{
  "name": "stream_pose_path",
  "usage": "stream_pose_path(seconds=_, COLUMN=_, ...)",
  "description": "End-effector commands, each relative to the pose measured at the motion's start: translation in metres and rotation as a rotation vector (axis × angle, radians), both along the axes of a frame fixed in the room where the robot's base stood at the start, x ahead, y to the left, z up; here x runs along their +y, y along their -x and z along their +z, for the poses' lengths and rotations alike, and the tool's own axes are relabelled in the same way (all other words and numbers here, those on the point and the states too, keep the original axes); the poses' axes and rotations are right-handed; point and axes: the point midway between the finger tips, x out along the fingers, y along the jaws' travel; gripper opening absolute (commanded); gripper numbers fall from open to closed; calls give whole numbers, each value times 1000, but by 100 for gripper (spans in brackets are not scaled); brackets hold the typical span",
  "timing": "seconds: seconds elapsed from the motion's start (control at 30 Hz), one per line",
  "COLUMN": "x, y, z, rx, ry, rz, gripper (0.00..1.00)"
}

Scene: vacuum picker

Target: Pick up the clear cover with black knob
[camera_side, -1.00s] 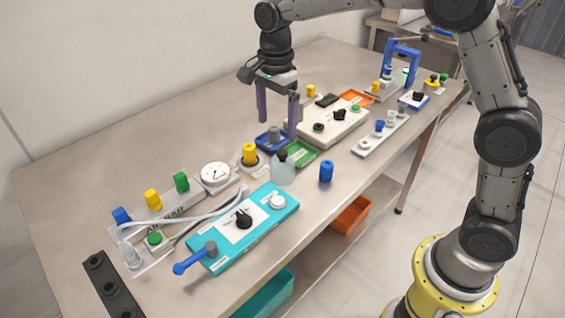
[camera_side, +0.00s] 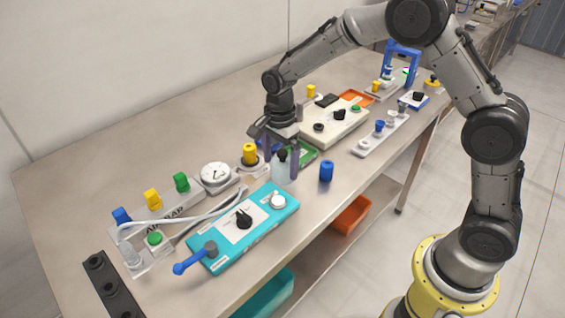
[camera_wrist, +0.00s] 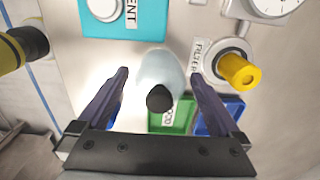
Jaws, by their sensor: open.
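The clear cover (camera_side: 282,172) with its black knob stands on the table beside the teal box. In the wrist view the clear cover (camera_wrist: 161,73) shows as a pale, see-through dome, and its black knob (camera_wrist: 159,98) is toward the gripper. My gripper (camera_side: 281,176) is lowered at the cover, with one finger on each side of it. In the wrist view my gripper (camera_wrist: 159,73) is open, and a gap shows between each finger and the cover. The cover stands upright on the table. Contact between fingers and cover is not seen.
A yellow knob on a filter base (camera_wrist: 239,71) is close beside one finger. A green tray (camera_side: 307,153) and a blue tray lie just behind the cover. The teal box (camera_side: 262,215) is in front, and a blue cylinder (camera_side: 326,171) stands to the right.

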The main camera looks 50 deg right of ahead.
Motion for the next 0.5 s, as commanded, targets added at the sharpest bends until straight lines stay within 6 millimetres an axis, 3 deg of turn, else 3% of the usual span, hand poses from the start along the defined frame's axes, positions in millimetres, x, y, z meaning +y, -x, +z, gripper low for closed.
stream_pose_path(seconds=0.27, x=0, y=0, z=-4, rx=-1, ry=0, rz=0, gripper=100)
stream_pose_path(seconds=0.5, x=0, y=0, z=-4, rx=-1, ry=0, rz=0, gripper=60)
